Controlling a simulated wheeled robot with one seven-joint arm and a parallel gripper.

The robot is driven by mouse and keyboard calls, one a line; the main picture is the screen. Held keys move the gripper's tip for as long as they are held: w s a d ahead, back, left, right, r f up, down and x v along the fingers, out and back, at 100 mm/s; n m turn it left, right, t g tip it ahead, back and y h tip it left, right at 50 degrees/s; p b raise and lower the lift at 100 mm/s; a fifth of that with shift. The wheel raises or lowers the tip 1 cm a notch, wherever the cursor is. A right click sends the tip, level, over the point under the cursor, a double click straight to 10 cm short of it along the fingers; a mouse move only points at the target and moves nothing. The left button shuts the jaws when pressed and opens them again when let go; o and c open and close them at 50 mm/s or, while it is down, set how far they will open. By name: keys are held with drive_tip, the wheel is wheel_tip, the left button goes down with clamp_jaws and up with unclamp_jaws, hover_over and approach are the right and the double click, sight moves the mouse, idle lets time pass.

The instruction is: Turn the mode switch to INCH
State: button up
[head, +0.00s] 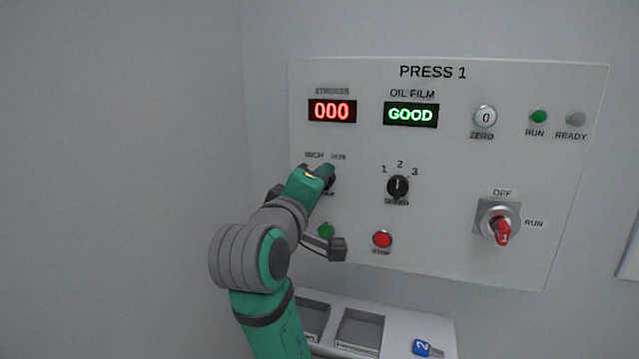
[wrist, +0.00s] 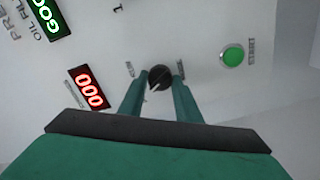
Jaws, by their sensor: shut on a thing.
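The mode switch is a small black knob (wrist: 160,76) on the press panel, below the INCH and RUN labels. In the head view only a sliver of the knob (head: 331,181) shows past my gripper. My gripper (wrist: 160,90) is shut on the knob, one finger on each side. In the head view my gripper (head: 322,174) covers part of the switch and its lower label. A pale mark on the knob seems to point down-left in the wrist view, toward the INCH side, but it is small. The INCH label (head: 314,155) and RUN label (head: 338,156) show just above.
The PRESS 1 panel (head: 470,150) also carries a 1-2-3 selector (head: 398,187), a red stop button (head: 382,240), a green button (head: 326,230) and a red-handled OFF/RUN switch (head: 502,226). Below, a shelf (head: 395,318) has bins and a blue tag (head: 421,348).

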drive_tip(key=shift+a, duration=0.1)
drive_tip(key=o, duration=1.1)
drive_tip(key=shift+c, duration=0.2)
drive_tip(key=v, duration=1)
drive_tip(key=shift+s, duration=0.4)
